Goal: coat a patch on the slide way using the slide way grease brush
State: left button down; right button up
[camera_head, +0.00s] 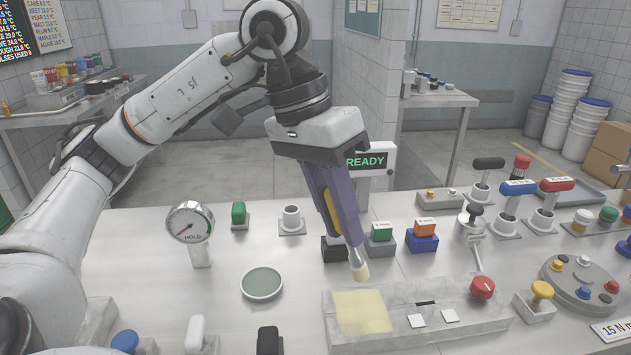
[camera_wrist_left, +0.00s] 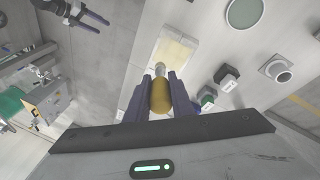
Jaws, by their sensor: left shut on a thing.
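My left gripper (camera_head: 343,212) points down and is shut on the brush, whose yellow handle (camera_head: 331,212) shows between the purple fingers. The brush's pale bristle tip (camera_head: 361,272) is just above and behind the pale yellow patch (camera_head: 361,312) on the grey slide way (camera_head: 463,312); a small gap seems to show. In the left wrist view, the brush handle (camera_wrist_left: 160,96) runs between the fingers and its tip lies over the near end of the patch (camera_wrist_left: 174,50). My right gripper (camera_wrist_left: 88,20) shows small at that view's upper left, its fingers apart and empty.
A round dish with grey-green content (camera_head: 262,283) sits left of the slide way. A dial gauge (camera_head: 190,222) stands behind it.

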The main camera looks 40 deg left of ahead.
pick_arm(q)
jog(key=shift+m+h, duration=0.3)
jog(key=shift+s+a+f+b, duration=0.25)
jog(key=shift+s+f+b, duration=0.45)
jog(key=shift+b, duration=0.05)
jog(key=shift+s+a+f+b, duration=0.25)
jog(key=shift+s+f+b, duration=0.4)
jog(key=shift+f+b, duration=0.05)
pick_arm(e)
jog(key=shift+w+f, duration=0.2)
jog(key=shift+f, duration=0.6)
